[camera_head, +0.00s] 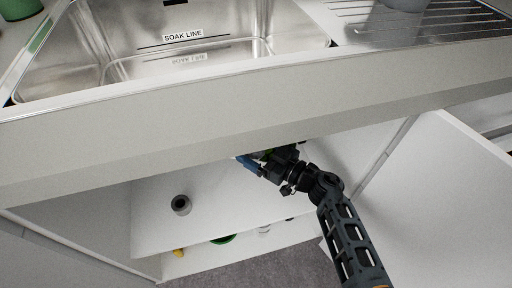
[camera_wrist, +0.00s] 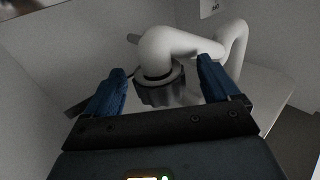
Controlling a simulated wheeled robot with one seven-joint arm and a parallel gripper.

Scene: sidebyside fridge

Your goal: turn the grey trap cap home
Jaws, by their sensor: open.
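The grey trap cap (camera_wrist: 162,88) is a dark grey ribbed ring under the bend of a white trap pipe (camera_wrist: 170,45) in the wrist view. My gripper (camera_wrist: 162,72) is open, with one blue finger on each side of the cap; a gap shows on both sides, and I cannot tell how deep the fingers reach around it. In the head view my gripper (camera_head: 252,160) is inside the cabinet under the sink, partly hidden by the counter's front edge. The cap and the pipe are hidden there. How far the cap is turned cannot be told.
A short grey round piece with a dark opening (camera_head: 181,205) stands on the white cabinet floor (camera_head: 225,195). The sink front (camera_head: 250,105) hangs over my arm. An open white door (camera_head: 440,195) is at the right. Yellow and green things show low down.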

